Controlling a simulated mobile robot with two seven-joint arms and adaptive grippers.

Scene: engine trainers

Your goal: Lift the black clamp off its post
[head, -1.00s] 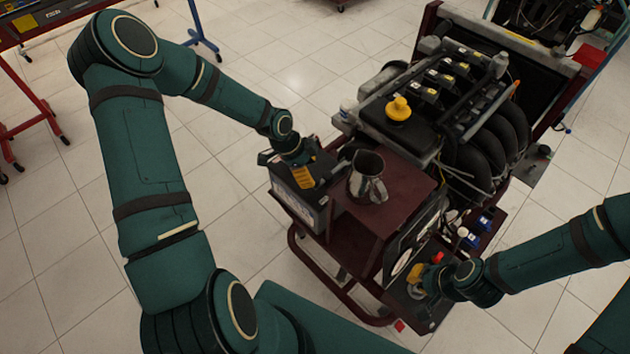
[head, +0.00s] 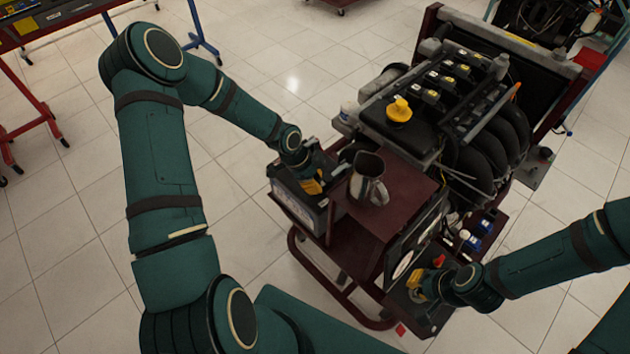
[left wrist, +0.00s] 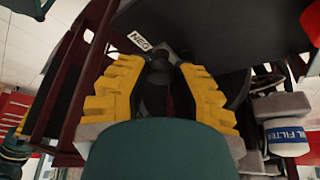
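The black battery (head: 297,205) sits on the left shelf of the dark red engine stand. In the left wrist view a small black clamp (left wrist: 160,72) shows between the yellow-padded fingers of my left gripper, beside a white NEG label (left wrist: 140,41). The fingers stand apart on either side of it; contact is not clear. In the head view my left gripper (head: 313,185) points down at the battery top and hides the clamp and post. My right gripper (head: 418,284) is low at the stand's right front, by a small panel; its fingers are mostly hidden.
A metal jug (head: 368,180) stands on the red shelf (head: 405,185) just right of my left gripper. The engine (head: 450,100) with its yellow cap (head: 398,109) rises behind. A blue and white oil filter (left wrist: 287,137) shows in the left wrist view.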

